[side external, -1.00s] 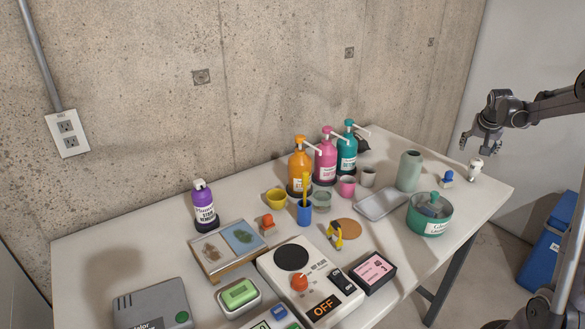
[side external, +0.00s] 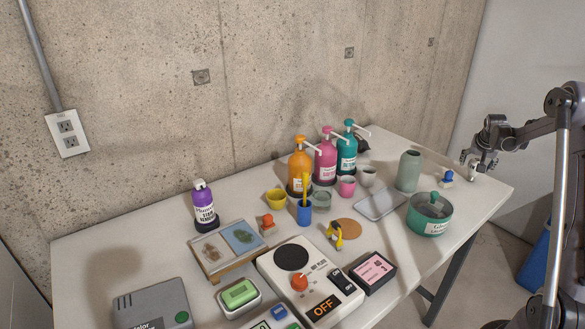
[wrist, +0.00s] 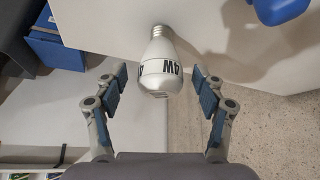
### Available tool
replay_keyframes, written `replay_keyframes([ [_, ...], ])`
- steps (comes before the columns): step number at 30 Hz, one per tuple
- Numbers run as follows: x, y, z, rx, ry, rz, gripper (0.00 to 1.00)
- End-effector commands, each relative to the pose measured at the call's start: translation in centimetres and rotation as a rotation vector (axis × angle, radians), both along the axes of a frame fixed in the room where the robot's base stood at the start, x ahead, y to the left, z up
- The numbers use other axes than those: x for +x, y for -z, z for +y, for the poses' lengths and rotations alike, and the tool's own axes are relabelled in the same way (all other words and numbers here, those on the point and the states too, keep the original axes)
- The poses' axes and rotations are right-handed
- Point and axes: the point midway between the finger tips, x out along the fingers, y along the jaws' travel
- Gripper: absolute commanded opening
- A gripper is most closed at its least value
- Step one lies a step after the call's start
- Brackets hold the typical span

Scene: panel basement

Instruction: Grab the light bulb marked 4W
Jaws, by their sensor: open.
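The white light bulb marked 4W (wrist: 161,65) stands out in the middle of the wrist view, its metal screw base pointing to the top of the picture. My gripper (wrist: 160,88) is open, with one finger on each side of the bulb and a gap on both sides. In the side external view my gripper (side external: 479,165) is low over the right end of the table, at the bulb. The bulb (side external: 473,167) is mostly hidden there behind the fingers.
A small blue-topped object (side external: 446,175) stands close to the left of my gripper, and a blue shape also shows in the wrist view (wrist: 280,8). A grey-green vase (side external: 409,171) and a green pot (side external: 430,214) are further left. The table's right edge is close.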

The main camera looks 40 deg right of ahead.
Motion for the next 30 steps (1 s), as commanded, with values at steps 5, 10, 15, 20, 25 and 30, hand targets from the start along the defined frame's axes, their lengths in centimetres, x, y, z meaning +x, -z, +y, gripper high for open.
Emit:
replay_keyframes([
  [5, 0.33, 1.1, -0.63, 0.0, -0.001, -0.001, 0.7],
  [10, 0.34, 1.21, -0.67, 0.0, -0.001, 0.0, 0.7],
  [15, 0.35, 1.19, -0.66, 0.0, -0.001, 0.0, 0.44],
  [20, 0.35, 1.19, -0.64, 0.0, -0.001, 0.0, 0.11],
  [25, 0.36, 1.19, -0.64, 0.0, -0.001, 0.0, 0.1],
  [30, 0.36, 0.6, -0.64, 0.0, -0.001, 0.0, 0.1],
])
